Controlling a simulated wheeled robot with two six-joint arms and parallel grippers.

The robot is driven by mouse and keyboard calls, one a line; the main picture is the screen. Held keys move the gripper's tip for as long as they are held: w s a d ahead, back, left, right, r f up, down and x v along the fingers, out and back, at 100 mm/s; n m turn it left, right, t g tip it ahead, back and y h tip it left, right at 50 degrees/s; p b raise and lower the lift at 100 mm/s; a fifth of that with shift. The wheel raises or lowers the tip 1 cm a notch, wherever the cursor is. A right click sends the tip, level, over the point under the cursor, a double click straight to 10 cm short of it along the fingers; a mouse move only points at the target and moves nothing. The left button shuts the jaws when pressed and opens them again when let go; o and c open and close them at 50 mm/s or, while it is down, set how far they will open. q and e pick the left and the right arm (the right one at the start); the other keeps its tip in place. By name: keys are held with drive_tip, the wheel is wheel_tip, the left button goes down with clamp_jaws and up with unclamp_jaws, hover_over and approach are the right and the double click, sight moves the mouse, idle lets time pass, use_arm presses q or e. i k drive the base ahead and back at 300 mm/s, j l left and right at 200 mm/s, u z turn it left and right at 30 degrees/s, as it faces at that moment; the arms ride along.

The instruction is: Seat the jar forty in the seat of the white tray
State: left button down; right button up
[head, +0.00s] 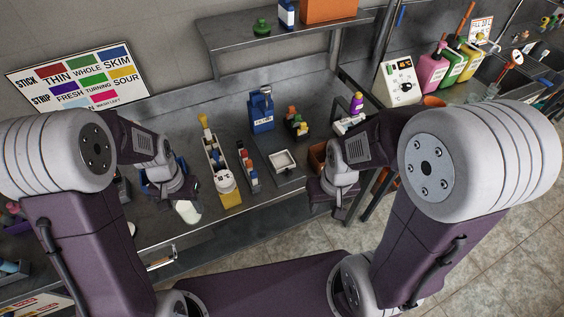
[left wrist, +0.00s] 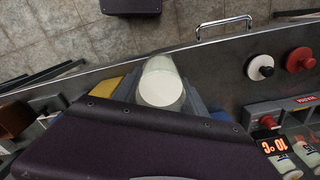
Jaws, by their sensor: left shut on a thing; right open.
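A white cylindrical jar (head: 188,212) is held below my left gripper (head: 185,203); no number is readable on it, so I cannot tell whether it is the jar forty. In the left wrist view the jar's pale round end (left wrist: 161,88) shows between the grey fingers, which are shut on it. A small square white tray (head: 283,163) sits on the steel counter, to the right of the held jar. Its seat is too small to make out. My right gripper (head: 336,208) is open near the counter's front edge, right of the tray; its fingertips are mostly hidden.
A yellow-fronted rack (head: 229,199) with a white-topped pot stands between the jar and the tray. A narrow rack of small bottles (head: 249,171) and a blue jug (head: 262,112) are close by. White and red knobs (left wrist: 300,60) show in the left wrist view.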

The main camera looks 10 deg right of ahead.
sight(281, 161)
drive_tip(key=l, duration=0.75)
drive_tip(key=i+l, duration=0.1)
drive_tip(key=l, duration=0.6)
drive_tip(key=i+l, duration=0.25)
drive_tip(key=i, duration=0.2)
